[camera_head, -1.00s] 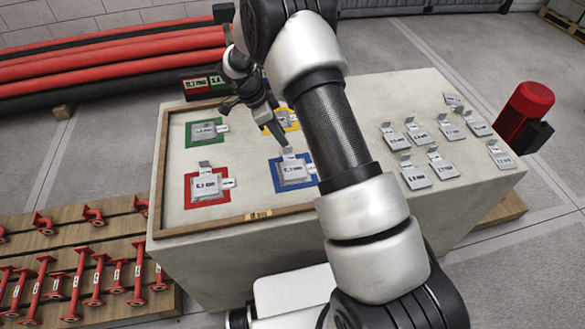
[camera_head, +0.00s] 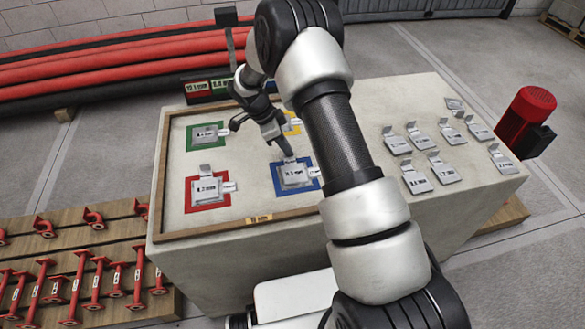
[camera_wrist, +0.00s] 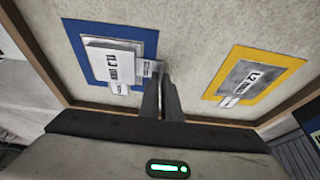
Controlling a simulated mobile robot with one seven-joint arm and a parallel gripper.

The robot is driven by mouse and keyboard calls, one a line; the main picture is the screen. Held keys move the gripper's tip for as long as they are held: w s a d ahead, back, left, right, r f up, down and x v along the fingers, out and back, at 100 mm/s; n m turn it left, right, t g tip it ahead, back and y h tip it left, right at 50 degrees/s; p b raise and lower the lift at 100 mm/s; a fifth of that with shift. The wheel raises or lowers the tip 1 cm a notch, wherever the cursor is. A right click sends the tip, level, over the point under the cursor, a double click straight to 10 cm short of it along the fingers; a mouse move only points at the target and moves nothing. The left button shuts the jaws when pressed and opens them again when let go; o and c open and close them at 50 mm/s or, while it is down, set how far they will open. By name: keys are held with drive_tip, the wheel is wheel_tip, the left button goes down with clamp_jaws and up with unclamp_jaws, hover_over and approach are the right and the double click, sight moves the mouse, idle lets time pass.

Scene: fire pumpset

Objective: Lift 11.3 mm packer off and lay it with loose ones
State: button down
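The 11.3 mm packer (camera_head: 296,175) is a grey plate lying on the blue-bordered square. In the wrist view the packer (camera_wrist: 112,60) shows its 11.3 label, with other plate edges under it. Its bent-up tab (camera_wrist: 149,68) is at the fingertips. My gripper (camera_head: 288,154) is over that tab, fingers pointing down. In the wrist view the two fingers of my gripper (camera_wrist: 163,80) stand close together and appear closed on the tab; the exact contact is partly hidden. The loose packers (camera_head: 437,150) lie in rows at the right of the table, tabs up.
Packers also lie on the red (camera_head: 207,188), green (camera_head: 207,133) and yellow (camera_wrist: 252,77) squares inside a wooden frame (camera_head: 160,180). My arm crosses the table between the frame and the loose packers. Bare table shows around the loose packers. A red motor (camera_head: 527,118) stands beyond the table's right edge.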

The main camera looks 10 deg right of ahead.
wheel_tip(320, 180, up, 10)
drive_tip(key=shift+p, duration=0.4)
